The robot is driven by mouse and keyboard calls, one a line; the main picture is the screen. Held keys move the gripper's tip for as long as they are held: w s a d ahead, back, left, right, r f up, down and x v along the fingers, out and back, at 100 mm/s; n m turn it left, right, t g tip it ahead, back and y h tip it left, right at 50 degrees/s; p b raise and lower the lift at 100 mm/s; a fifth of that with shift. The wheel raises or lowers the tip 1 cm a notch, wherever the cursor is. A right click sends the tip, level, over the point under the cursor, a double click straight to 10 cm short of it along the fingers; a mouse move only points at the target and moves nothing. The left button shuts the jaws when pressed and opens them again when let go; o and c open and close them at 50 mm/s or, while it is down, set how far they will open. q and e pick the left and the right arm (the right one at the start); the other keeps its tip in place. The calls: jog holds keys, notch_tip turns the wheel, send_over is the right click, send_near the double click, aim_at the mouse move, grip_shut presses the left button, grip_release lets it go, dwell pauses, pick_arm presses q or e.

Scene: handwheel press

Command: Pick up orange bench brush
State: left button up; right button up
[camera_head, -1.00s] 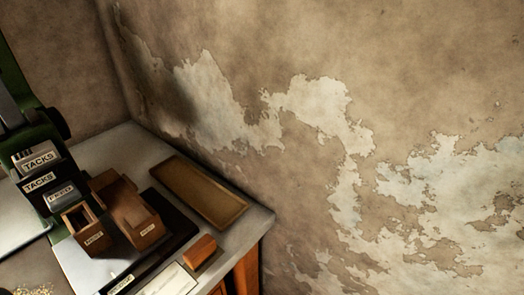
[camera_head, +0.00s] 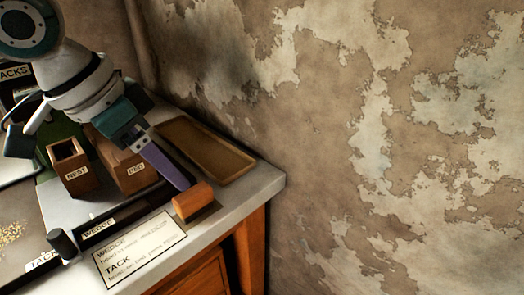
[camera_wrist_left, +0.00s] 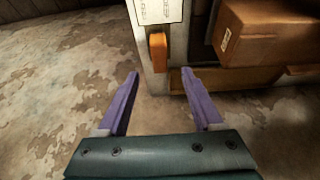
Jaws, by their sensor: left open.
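The orange bench brush (camera_head: 193,201) lies near the right edge of the grey bench top (camera_head: 245,196), beside a printed card. In the left wrist view the brush (camera_wrist_left: 158,52) shows just beyond and between the fingertips. My left gripper (camera_head: 184,186) reaches down from the upper left, with its purple fingers close to the brush in the head view. The fingers are open and empty in the left wrist view (camera_wrist_left: 160,74). Whether a fingertip touches the brush cannot be told. My right gripper is not in view.
A shallow wooden tray (camera_head: 235,165) lies behind the brush. The NEST box (camera_head: 70,168) and BED box (camera_head: 135,176) stand left. A printed card (camera_head: 138,251) lies in front. A peeling wall (camera_head: 400,120) borders the bench; the bench edge is close to the brush.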

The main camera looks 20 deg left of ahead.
aim_at(191, 192)
pick_arm(q)
jog(key=x, duration=0.3)
jog(key=shift+d+f+b, duration=0.15)
jog(key=shift+f+b, duration=0.05)
jog(key=shift+b, duration=0.15)
jog(key=b+x, duration=0.1)
jog(key=x, duration=0.4)
jog(key=shift+f+b, duration=0.15)
jog(key=shift+b, duration=0.2)
jog(key=shift+c, duration=0.2)
grip_shut()
